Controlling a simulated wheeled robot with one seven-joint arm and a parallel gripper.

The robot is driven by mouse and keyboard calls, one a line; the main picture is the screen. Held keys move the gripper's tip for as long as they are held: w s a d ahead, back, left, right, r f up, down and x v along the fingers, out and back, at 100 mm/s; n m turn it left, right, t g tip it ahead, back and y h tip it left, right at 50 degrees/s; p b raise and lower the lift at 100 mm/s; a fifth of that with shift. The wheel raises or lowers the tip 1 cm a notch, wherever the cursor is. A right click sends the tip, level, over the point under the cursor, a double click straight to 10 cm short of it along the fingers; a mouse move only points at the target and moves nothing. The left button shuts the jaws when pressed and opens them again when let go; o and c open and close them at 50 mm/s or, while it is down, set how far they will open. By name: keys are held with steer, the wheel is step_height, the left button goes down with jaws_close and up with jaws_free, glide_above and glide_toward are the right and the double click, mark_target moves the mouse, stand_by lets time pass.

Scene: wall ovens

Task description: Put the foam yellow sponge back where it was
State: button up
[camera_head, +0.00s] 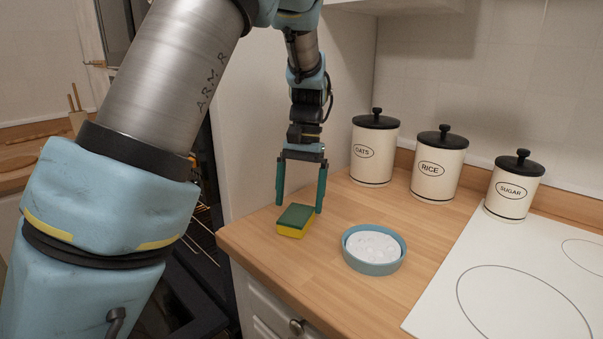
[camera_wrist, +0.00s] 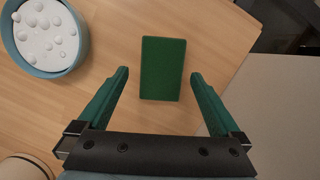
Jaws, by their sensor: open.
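The yellow foam sponge (camera_head: 295,221) with a green top lies flat on the wooden countertop near its left corner. In the wrist view the green top of the sponge (camera_wrist: 163,68) shows just beyond the fingertips, roughly centred between them. My gripper (camera_head: 299,205) is open and points down, with its two green fingers apart just above and behind the sponge. Nothing is between the fingers in the wrist view (camera_wrist: 159,75). A round blue bowl (camera_head: 374,266) filled with white foam stands on the counter to the right of the sponge; it also shows at the top left of the wrist view (camera_wrist: 45,72).
Canisters marked OATS (camera_head: 374,150), RICE (camera_head: 438,166) and SUGAR (camera_head: 512,188) stand along the back wall. A white cooktop (camera_head: 500,285) fills the right. A wall panel rises behind my gripper. The counter's left edge (camera_head: 262,270) is close to the sponge.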

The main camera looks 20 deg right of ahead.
mark_target(303, 207)
steer(key=b+v, duration=0.1)
steer(key=v, duration=0.7)
steer(key=shift+s+d, duration=0.1)
